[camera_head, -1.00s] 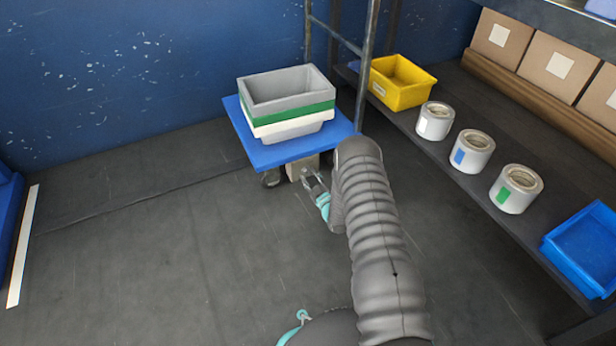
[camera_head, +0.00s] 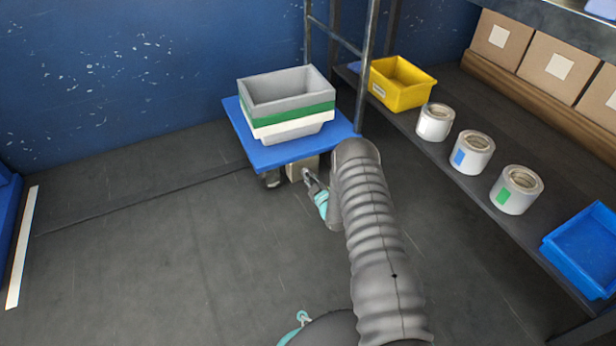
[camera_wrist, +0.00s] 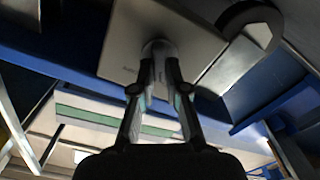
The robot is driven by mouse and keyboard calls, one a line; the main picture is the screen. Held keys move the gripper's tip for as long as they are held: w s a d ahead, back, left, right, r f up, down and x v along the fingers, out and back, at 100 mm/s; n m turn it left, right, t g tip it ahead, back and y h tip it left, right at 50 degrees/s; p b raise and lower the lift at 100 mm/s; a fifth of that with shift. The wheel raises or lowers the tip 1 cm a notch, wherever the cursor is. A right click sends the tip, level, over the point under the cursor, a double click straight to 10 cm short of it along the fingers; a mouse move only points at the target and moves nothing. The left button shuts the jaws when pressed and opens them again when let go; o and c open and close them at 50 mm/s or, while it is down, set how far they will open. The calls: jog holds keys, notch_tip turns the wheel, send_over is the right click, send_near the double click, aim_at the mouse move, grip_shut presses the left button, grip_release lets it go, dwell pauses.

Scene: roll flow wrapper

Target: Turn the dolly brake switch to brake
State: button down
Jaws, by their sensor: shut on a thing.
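The blue dolly (camera_head: 285,153) stands on the floor by the shelf post. A beige brake box (camera_head: 296,168) hangs under its front edge and shows in the wrist view as a pale plate (camera_wrist: 190,38). A round switch knob (camera_wrist: 158,47) sits on that plate. My gripper (camera_wrist: 160,75) is shut on the knob, with one finger at each side. In the head view my gripper (camera_head: 311,181) reaches the box from the front right. The fingers partly hide the knob, and I cannot tell which setting it points to.
Stacked grey, green and white bins (camera_head: 290,105) stand on the dolly. A dolly wheel (camera_head: 271,179) is left of the box. The shelf at right holds a yellow bin (camera_head: 401,83), several rolls and a blue tray (camera_head: 582,250). Floor at left is clear.

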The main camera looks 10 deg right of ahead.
jog(key=m, duration=1.1)
jog(key=shift+w+d, duration=0.15)
jog(key=shift+d, duration=0.25)
jog(key=shift+m, duration=0.5)
jog(key=c, duration=1.2)
grip_release()
jog(key=v, duration=1.2)
